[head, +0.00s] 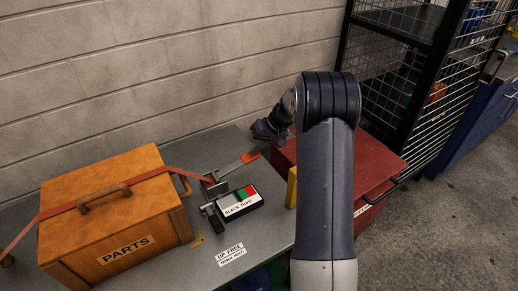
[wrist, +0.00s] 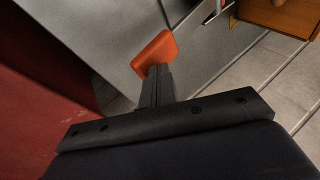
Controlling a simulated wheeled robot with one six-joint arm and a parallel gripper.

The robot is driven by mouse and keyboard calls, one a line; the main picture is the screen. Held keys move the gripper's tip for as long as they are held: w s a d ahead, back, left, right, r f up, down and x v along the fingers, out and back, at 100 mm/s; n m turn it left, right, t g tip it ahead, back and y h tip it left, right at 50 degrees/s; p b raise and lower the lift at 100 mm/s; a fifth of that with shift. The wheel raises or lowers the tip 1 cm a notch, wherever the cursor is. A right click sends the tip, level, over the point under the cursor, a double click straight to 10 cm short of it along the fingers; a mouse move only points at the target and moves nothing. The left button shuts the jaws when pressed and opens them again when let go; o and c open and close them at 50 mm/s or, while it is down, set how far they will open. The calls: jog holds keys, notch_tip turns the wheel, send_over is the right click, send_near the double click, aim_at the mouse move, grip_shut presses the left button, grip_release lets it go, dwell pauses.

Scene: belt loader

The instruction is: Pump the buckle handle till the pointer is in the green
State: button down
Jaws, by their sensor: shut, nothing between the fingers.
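The buckle (head: 213,186) sits on the red strap, to the right of the wooden box. Its grey handle (head: 229,170) slants up and right to an orange grip (head: 250,157). In the wrist view the orange grip (wrist: 155,50) shows just beyond my fingertips. My gripper (head: 268,130) is shut and empty, close to the grip; whether they touch I cannot tell. The gauge (head: 240,202), marked SLACK and TIGHT, lies in front of the buckle with white, green and red bands. Its pointer is too small to read.
The orange wooden PARTS box (head: 115,225) stands left, under the red strap (head: 150,174). A red cabinet (head: 377,165) is to the right, partly behind my arm. A label (head: 230,254) reads UP FREE, DOWN HOLD. A small lever (head: 212,215) stands by the gauge. A block wall closes the back.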

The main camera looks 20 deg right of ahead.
jog(key=v, duration=1.1)
jog(key=shift+w+b, duration=0.2)
jog(key=shift+b, duration=0.25)
jog(key=shift+a, duration=0.1)
dwell(0.5)
jog(key=x, duration=0.8)
jog(key=shift+a+r+p, duration=0.15)
jog(key=shift+a+p, duration=0.15)
jog(key=f, duration=0.2)
jog(key=f+b, duration=0.1)
jog(key=f, duration=0.3)
jog(key=shift+w+a+b, duration=0.2)
jog(key=shift+a+b, duration=0.1)
jog(key=shift+b, duration=0.1)
jog(key=shift+r, duration=0.1)
